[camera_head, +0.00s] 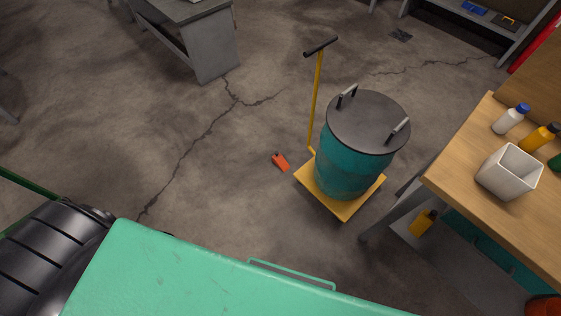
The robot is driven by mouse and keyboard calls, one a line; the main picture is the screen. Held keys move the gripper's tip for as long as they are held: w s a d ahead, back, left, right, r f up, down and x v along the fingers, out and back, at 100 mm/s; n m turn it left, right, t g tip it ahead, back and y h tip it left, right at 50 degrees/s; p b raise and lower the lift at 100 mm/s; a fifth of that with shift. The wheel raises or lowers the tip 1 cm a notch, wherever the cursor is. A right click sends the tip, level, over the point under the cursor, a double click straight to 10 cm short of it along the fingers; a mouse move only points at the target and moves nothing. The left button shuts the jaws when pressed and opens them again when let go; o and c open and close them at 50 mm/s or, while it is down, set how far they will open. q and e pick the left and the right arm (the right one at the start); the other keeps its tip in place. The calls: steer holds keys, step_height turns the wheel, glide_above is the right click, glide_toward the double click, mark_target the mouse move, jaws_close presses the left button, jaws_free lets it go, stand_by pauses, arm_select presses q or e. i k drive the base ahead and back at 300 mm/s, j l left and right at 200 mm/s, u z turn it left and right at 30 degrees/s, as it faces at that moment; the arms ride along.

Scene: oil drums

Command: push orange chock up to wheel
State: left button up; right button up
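The orange chock (280,162) lies on the concrete floor just left of a yellow platform cart (344,210), with a small strip of floor between them. The cart carries a teal drum (345,172) with a dark lid and two upright handles. A yellow push pole (316,95) with a black grip rises from the cart's far-left side. The cart's wheels are hidden under its deck, so I cannot tell which wheel is closest to the chock. Neither of my grippers is in view.
A green-topped surface (190,270) with a rail fills the bottom foreground, beside a dark ribbed object (45,255). A wooden workbench (455,180) with bottles and a white bin (508,175) stands right. A grey desk (210,45) stands upper left. Floor left of the chock is clear.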

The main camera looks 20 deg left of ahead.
mark_target(278, 159)
steer(key=i+j+z, duration=0.1)
steer(key=j+z, duration=0.2)
steer(key=z, duration=0.15)
steer(key=j+z, duration=0.25)
steer(key=z, duration=0.2)
steer(key=j+z, duration=0.45)
steer(key=l, duration=0.1)
